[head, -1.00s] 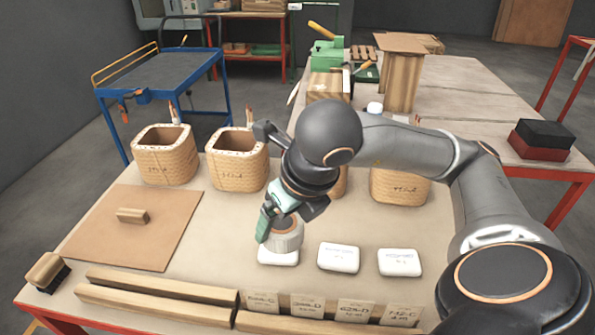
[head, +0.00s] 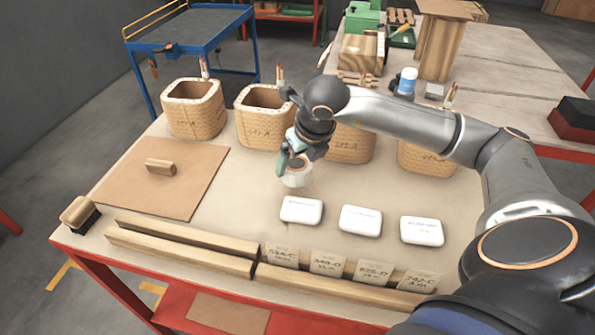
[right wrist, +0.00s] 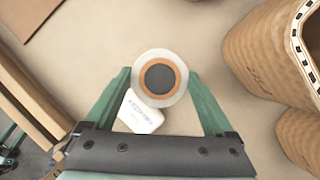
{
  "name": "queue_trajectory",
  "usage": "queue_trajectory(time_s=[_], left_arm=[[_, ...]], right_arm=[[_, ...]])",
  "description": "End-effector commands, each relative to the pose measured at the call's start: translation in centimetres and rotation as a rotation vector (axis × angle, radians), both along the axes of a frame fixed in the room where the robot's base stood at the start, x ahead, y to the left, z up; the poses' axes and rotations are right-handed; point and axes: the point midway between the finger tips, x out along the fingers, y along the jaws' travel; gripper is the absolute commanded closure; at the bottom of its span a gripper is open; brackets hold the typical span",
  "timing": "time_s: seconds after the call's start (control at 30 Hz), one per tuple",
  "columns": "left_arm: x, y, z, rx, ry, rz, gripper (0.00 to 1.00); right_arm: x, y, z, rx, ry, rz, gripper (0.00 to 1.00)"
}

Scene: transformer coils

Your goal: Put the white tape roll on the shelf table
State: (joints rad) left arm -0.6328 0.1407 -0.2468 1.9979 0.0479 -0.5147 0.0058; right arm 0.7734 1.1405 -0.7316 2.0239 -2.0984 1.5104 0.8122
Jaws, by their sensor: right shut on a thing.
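The white tape roll (head: 297,179), pale with an orange-brown ring and dark centre, is between the fingers of my right gripper (head: 291,163). In the right wrist view the roll (right wrist: 160,78) sits between the two green fingertips of the gripper (right wrist: 161,84), which is shut on it. The roll appears held above the worktable (head: 240,205), behind the leftmost white box (head: 301,210). A red lower shelf (head: 285,325) shows under the worktable's front edge. A blue cart (head: 190,30) with a flat top stands at the back left. My left gripper is out of view.
Several wicker baskets (head: 193,108) stand in a row behind the roll. White boxes (head: 360,220), label cards (head: 326,263) and wooden bars (head: 180,245) line the front. A brown board (head: 160,185) and a brush (head: 80,214) are at the left. Another table (head: 500,75) stands behind.

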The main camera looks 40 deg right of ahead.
Motion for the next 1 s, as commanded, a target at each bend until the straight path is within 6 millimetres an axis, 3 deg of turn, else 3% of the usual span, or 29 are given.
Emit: queue_trajectory(time_s=[0.23, 0.63, 0.67, 0.77, 1.0], left_arm=[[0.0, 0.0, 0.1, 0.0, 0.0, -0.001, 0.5], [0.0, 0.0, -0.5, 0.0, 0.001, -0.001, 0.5], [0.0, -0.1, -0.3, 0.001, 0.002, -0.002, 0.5], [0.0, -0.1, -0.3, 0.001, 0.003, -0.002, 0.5], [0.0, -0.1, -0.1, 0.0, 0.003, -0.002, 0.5]], right_arm=[[0.4, -0.3, -3.4, -0.001, 0.003, 0.0, 0.74], [0.4, -0.3, -4.1, 0.001, 0.0, -0.001, 0.74], [0.4, -0.2, -4.0, 0.001, 0.001, -0.001, 0.1], [0.4, -0.2, -3.9, 0.001, 0.001, 0.0, 0.0], [0.4, -0.2, -3.8, 0.001, 0.001, -0.001, 0.0]])
